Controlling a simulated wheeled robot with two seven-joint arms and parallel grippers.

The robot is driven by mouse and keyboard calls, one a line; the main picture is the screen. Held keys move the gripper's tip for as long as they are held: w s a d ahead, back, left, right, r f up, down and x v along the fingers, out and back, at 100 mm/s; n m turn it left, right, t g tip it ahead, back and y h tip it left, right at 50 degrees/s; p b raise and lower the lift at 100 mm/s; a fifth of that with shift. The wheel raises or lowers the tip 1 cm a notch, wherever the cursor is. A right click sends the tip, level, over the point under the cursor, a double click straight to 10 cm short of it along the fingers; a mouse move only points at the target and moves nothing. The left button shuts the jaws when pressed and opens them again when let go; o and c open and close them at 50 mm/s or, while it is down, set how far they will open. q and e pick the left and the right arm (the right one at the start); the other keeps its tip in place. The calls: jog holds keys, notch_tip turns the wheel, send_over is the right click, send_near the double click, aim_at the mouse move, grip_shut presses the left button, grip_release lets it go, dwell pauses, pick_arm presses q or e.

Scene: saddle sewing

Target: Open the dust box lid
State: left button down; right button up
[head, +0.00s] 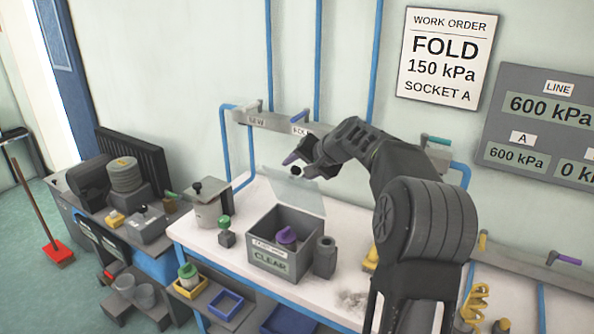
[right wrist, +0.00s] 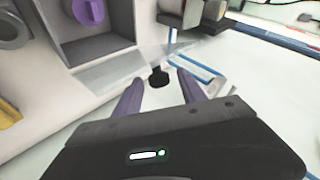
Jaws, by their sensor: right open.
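The dust box (head: 265,262) is a grey box marked CLEAR on the white bench. Its clear lid (head: 292,190) stands raised at the back edge, so the inside is exposed. A purple-topped piece (head: 287,238) sits inside; it also shows in the right wrist view (right wrist: 89,11). A black knob (right wrist: 158,76) is at the lid's upper edge. My right gripper (head: 301,165) is above the raised lid, with its purple fingers open on either side of the knob and gaps visible in the right wrist view. My left gripper is out of view.
A dark grey cylinder (head: 325,257) stands right of the box, and a green-knobbed piece (head: 225,232) stands left. Pipes and a valve rail (head: 270,122) are on the wall behind. Grey dust (head: 352,300) lies on the bench front.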

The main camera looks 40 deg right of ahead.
jog(key=b+v, duration=0.1)
jog(key=v, duration=0.5)
jog(key=shift+s+r, duration=0.25)
dwell(0.3)
